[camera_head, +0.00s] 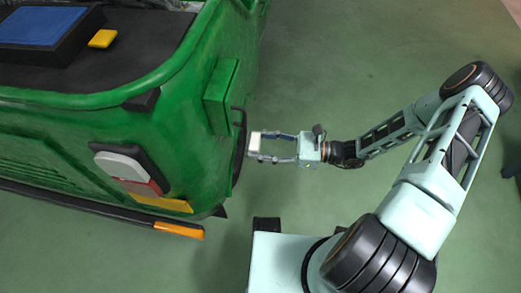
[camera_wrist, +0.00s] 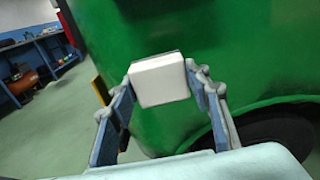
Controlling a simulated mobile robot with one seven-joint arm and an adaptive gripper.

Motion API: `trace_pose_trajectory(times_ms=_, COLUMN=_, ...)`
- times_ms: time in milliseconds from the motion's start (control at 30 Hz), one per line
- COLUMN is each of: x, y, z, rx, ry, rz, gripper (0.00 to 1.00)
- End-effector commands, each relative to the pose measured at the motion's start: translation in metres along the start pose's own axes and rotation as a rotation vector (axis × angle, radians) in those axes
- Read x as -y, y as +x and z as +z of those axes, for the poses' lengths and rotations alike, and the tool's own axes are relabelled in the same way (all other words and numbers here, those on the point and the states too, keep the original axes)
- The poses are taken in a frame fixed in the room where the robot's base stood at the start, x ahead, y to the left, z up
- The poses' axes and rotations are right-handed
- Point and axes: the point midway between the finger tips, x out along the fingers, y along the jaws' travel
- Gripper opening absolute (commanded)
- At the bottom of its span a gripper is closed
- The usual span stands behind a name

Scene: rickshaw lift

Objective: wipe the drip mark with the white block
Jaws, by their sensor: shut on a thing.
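The white block (camera_head: 255,142) is held between the fingertips of my gripper (camera_head: 275,147), which points left at the side of the green rickshaw (camera_head: 180,120). In the wrist view the white block (camera_wrist: 158,80) sits between the two blue-padded fingers, in front of the green body panel (camera_wrist: 240,50). I cannot tell whether the block touches the panel or is a little apart from it. No drip mark can be made out in either view; the block may hide it.
A dark wheel (camera_wrist: 267,140) sits under the green body at the lower right of the wrist view. A blue workbench (camera_wrist: 30,60) stands far left there. In the head view, green floor (camera_head: 350,50) is clear beyond my arm.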

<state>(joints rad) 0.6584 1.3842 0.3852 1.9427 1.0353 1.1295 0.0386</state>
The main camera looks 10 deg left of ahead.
Motion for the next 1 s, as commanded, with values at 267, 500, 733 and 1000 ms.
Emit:
trace_pose_trajectory(times_ms=267, x=0.013, y=0.007, z=0.001, rx=0.035, ry=-0.001, rz=-0.054, gripper=0.25)
trace_pose_trajectory(times_ms=500, x=0.013, y=0.032, z=0.001, rx=0.033, ry=0.000, rz=-0.050, gripper=0.25)
trace_pose_trajectory(times_ms=733, x=0.014, y=0.052, z=0.002, rx=0.032, ry=-0.001, rz=-0.050, gripper=0.25)
trace_pose_trajectory(times_ms=1000, x=0.014, y=0.059, z=0.002, rx=0.031, ry=-0.001, rz=-0.052, gripper=0.25)
